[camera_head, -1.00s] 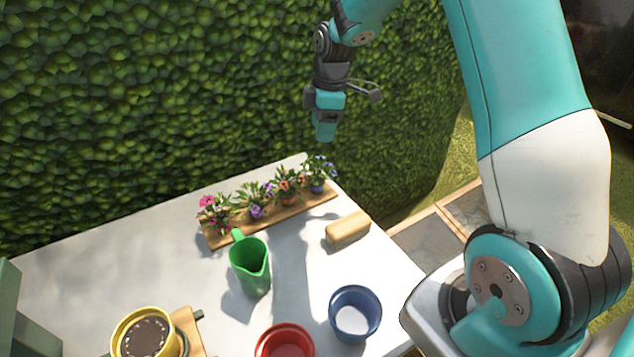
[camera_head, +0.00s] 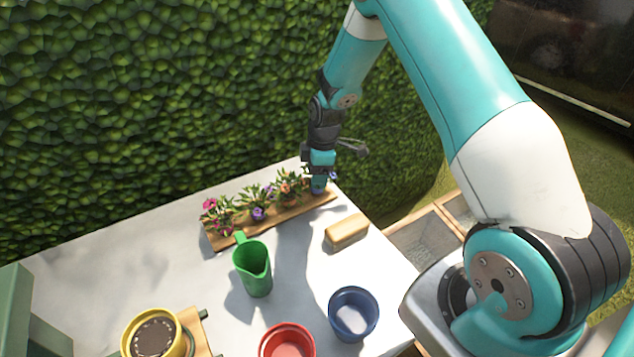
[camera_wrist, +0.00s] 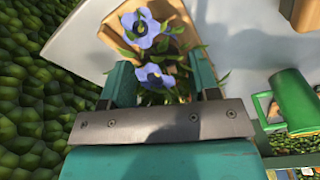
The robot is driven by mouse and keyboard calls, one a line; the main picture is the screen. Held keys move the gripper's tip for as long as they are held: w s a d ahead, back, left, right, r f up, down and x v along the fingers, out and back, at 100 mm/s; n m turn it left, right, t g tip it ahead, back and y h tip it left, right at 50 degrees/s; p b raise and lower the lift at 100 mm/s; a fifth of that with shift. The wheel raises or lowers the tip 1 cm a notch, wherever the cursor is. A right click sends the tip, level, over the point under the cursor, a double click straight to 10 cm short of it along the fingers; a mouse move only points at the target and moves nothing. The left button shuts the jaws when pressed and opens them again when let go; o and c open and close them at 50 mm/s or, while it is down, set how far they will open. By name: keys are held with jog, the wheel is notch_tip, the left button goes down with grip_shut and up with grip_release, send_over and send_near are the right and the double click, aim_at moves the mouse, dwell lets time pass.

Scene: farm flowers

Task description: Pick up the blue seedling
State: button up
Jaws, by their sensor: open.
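The blue seedling (camera_wrist: 145,29) shows in the wrist view with blue-violet flowers and green leaves, between and just beyond my fingers. In the head view only a bit of the blue seedling (camera_head: 334,176) shows, at the right end of the wooden tray (camera_head: 220,240); my gripper hides the rest. My gripper (camera_wrist: 160,64) is open, with one finger on each side of the plant. In the head view my gripper (camera_head: 318,187) points down at that end of the tray. Whether the fingers touch the plant cannot be told.
Pink, purple and orange seedlings (camera_head: 258,204) stand left along the tray. A green jug (camera_head: 253,270), a tan block (camera_head: 347,231) and blue (camera_head: 354,313), red (camera_head: 287,343) and yellow (camera_head: 152,335) pots stand nearer. A hedge (camera_head: 150,100) rises behind the table.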

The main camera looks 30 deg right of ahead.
jog(key=c, duration=1)
